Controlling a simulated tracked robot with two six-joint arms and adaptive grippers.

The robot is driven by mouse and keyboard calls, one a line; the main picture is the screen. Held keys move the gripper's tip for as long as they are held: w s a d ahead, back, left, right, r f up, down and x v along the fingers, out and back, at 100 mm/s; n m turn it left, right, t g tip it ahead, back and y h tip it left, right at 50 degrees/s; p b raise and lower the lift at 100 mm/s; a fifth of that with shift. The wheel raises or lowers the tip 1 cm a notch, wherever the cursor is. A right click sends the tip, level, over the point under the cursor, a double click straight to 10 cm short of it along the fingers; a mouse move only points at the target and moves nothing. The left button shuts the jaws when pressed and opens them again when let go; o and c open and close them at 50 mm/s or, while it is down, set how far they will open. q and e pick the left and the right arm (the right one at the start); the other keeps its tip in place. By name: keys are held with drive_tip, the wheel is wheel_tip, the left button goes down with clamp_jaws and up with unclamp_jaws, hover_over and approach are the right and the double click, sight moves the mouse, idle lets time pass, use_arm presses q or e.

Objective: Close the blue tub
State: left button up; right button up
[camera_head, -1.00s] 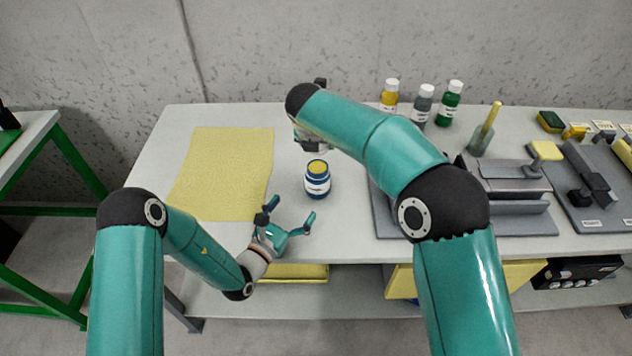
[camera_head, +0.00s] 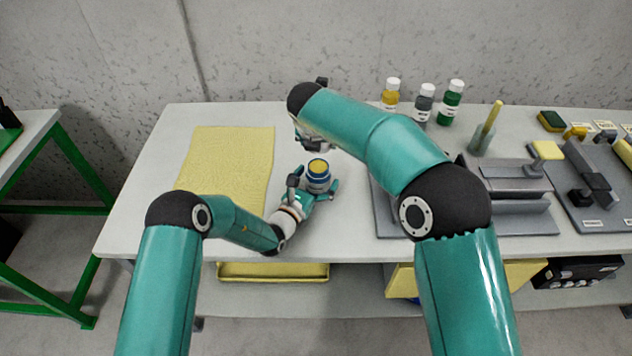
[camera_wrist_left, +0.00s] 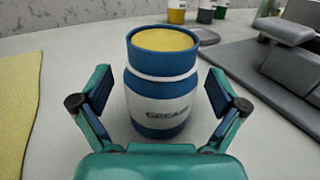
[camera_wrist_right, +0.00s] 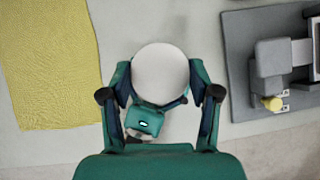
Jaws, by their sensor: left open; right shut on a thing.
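The blue tub (camera_head: 318,182) stands upright on the table with its top open and yellow contents showing. In the left wrist view the tub (camera_wrist_left: 160,119) has a white label reading GREASE. My left gripper (camera_head: 312,192) is open with its fingers on either side of the tub; in the left wrist view, gaps show between fingers and tub. My right gripper (camera_wrist_right: 160,95) is shut on a round white lid (camera_wrist_right: 160,72), above the table. In the head view the right gripper (camera_head: 314,141) is behind the tub and partly hidden by its own arm.
A yellow mat (camera_head: 225,165) lies left of the tub. Yellow, grey and green bottles with white caps (camera_head: 422,103) stand at the back. A grey fixture (camera_head: 505,185) is on the right. Bare table (camera_head: 350,215) lies between tub and fixture.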

sight(320, 160)
use_arm(q)
drive_tip(key=shift+w+d, duration=0.15)
drive_tip(key=shift+w, duration=0.05)
drive_tip(key=c, duration=1.7)
drive_tip(key=shift+c, duration=0.4)
use_arm(e)
drive_tip(key=shift+f, duration=2.4)
